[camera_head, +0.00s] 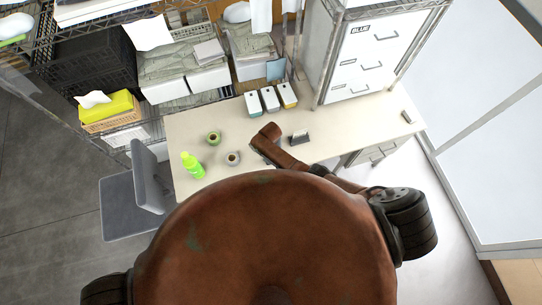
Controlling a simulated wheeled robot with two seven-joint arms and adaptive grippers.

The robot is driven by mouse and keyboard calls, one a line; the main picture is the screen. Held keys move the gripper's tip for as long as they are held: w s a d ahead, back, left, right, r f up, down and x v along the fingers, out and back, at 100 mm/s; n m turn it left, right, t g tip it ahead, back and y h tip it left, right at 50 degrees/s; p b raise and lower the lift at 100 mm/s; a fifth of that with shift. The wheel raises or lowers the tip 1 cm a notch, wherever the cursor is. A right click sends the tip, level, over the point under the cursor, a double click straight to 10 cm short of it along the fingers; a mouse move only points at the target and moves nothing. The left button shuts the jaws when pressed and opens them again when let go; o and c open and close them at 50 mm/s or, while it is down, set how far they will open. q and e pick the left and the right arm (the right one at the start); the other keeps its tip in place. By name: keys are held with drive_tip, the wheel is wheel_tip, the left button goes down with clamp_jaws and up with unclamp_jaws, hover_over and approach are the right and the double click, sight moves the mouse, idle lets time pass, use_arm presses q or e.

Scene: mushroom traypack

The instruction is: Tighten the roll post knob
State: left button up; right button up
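I cannot make out a roll post or its knob in the head view. A rust-brown arm link of mine reaches over the desk between the rings and this object. My large brown body hides the front of the desk. No fingers of either gripper show.
Three small boxes (270,99) stand at the back. A grey chair (148,180) is at the left, a drawer cabinet (365,55) at the back right. The desk's right part is mostly clear.

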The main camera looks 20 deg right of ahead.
drive_tip(key=o, duration=1.2)
drive_tip(key=shift+c, duration=0.2)
wheel_tip(320, 180, up, 12)
idle(0.5)
